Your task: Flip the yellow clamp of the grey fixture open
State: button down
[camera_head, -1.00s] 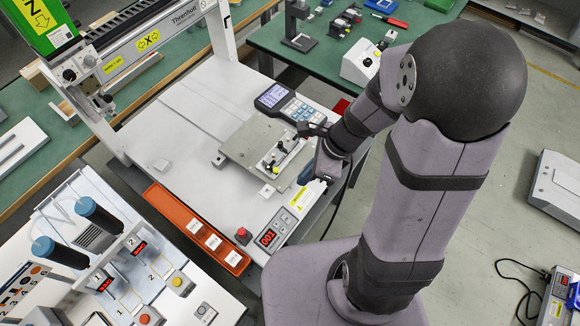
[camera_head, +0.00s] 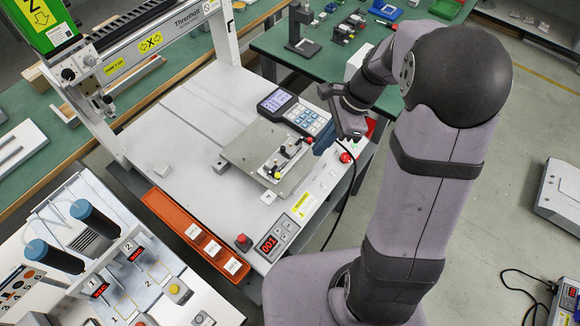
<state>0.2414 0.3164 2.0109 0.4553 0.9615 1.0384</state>
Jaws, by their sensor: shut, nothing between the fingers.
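The grey fixture (camera_head: 247,151) is a flat plate on the white gantry bed. A small metal block with black and yellow parts sits on its right side. A small yellow piece (camera_head: 277,175), which looks like the clamp, shows at the block's near end. It is too small to tell whether it is open or shut. My gripper (camera_head: 325,139) is shut and empty, with blue showing at its end. It appears above and to the right of the fixture, apart from the yellow piece in the picture. The exact height is unclear.
A keypad with a screen (camera_head: 276,100) lies behind the fixture. A red knob (camera_head: 345,158) is at the right edge of the bed. An orange tray (camera_head: 163,207) and a red button (camera_head: 243,241) are at the front. The bed left of the fixture is mostly clear.

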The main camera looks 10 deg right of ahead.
jog(key=shift+f, duration=0.1)
jog(key=x, duration=0.3)
jog(key=a+p+x, duration=0.1)
jog(key=x, duration=0.3)
jog(key=a+r+x, duration=0.1)
jog(key=x, duration=0.2)
jog(key=shift+a+f+p, duration=0.3)
jog(key=shift+a+f, duration=0.05)
jog(key=shift+a, duration=0.65)
